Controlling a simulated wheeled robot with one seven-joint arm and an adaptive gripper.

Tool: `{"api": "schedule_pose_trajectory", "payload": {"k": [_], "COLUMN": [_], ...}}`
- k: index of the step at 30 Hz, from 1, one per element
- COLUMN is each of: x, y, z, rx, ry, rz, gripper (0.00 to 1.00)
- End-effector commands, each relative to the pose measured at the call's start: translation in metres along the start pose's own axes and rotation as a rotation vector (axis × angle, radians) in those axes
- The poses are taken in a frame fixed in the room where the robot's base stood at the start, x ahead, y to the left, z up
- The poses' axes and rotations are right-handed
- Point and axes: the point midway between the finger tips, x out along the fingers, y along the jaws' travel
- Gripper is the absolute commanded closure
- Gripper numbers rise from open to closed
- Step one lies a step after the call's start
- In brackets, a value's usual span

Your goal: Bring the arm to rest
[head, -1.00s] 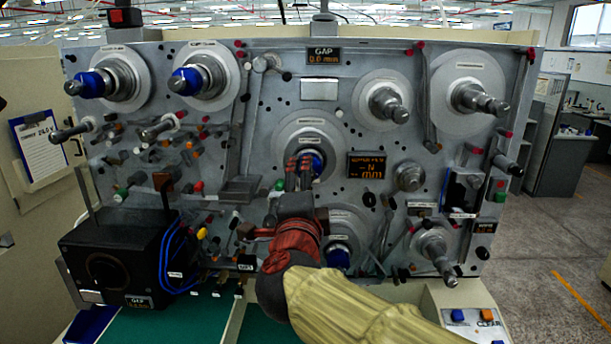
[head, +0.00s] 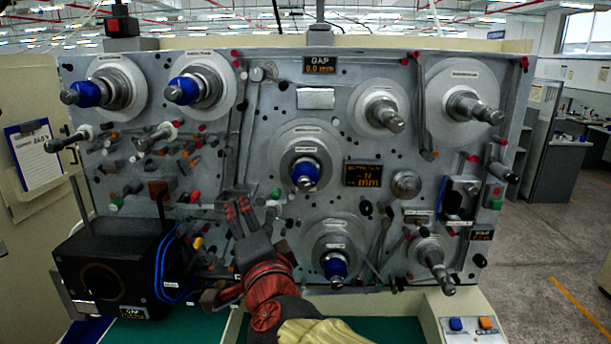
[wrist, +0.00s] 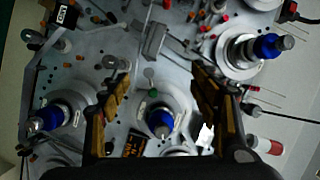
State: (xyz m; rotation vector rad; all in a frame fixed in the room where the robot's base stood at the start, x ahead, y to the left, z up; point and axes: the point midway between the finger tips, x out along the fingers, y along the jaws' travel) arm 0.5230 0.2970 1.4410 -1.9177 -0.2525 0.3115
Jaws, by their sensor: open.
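My gripper (head: 238,212) is in the lower middle of the head view, in front of the winding panel (head: 285,110). Its fingers point up, left of the middle spindle (head: 305,174) with its blue collar. In the wrist view my gripper (wrist: 160,95) has its two fingers wide apart, with nothing between them but the panel behind. My red-jointed arm with its yellow sleeve comes up from the bottom of the head view. The lower spindle (head: 335,265) with a blue collar is clear to the right of the arm.
Two blue-collared spindles (head: 88,93) (head: 186,89) stick out at the upper left. Bare spindles (head: 383,112) (head: 474,108) stick out at the upper right. A black box (head: 108,270) stands at the lower left, and a button console (head: 470,325) at the lower right. Floor is free at the right.

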Motion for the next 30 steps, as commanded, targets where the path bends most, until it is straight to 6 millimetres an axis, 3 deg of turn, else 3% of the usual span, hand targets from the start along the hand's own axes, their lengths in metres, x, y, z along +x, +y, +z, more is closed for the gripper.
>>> {"api": "schedule_pose_trajectory", "payload": {"k": [1, 4, 7, 10, 14, 17, 21, 24, 30], "x": [-0.006, -0.027, -0.056, -0.091, -0.142, -0.182, -0.240, -0.269, -0.285], "y": [0.006, 0.026, 0.061, 0.110, 0.180, 0.229, 0.285, 0.307, 0.309], "z": [0.027, 0.068, 0.089, 0.091, 0.067, 0.037, -0.018, -0.056, -0.097], "rx": [-0.078, -0.250, -0.423, -0.594, -0.786, -0.893, -0.983, -0.996, -0.945], "ry": [-0.104, -0.296, -0.461, -0.607, -0.754, -0.828, -0.868, -0.824, -0.691], "rz": [0.000, 0.010, 0.049, 0.125, 0.271, 0.404, 0.612, 0.729, 0.801], "gripper": [0.38, 0.38, 0.38, 0.38, 0.38, 0.38, 0.38, 0.38, 0.38]}}
